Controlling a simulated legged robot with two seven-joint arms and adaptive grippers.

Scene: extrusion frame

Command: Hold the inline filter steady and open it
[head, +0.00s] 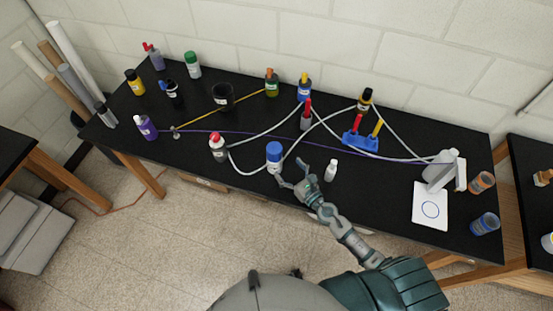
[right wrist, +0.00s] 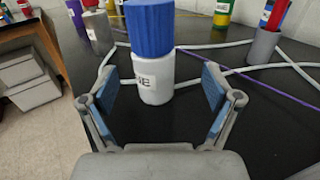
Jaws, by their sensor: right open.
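A white cylinder with a ribbed blue cap (head: 274,153) stands upright near the front edge of the black table; it looks like the inline filter, but its label is only partly readable. It fills the middle of the right wrist view (right wrist: 154,82). My right gripper (head: 290,173) is open and empty, just in front of it. In the right wrist view its blue-padded fingers (right wrist: 160,90) stand apart at left and right of the white body; no contact shows. The cap sits on the body. My left gripper is not in view.
A small white bottle (head: 331,170) stands right of my right gripper. A red-capped white bottle (head: 218,148) stands left of the cylinder. Pale tubing (head: 241,170) and a purple cord (head: 240,134) run across the black table (head: 385,178). A blue rack (head: 359,141) stands behind.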

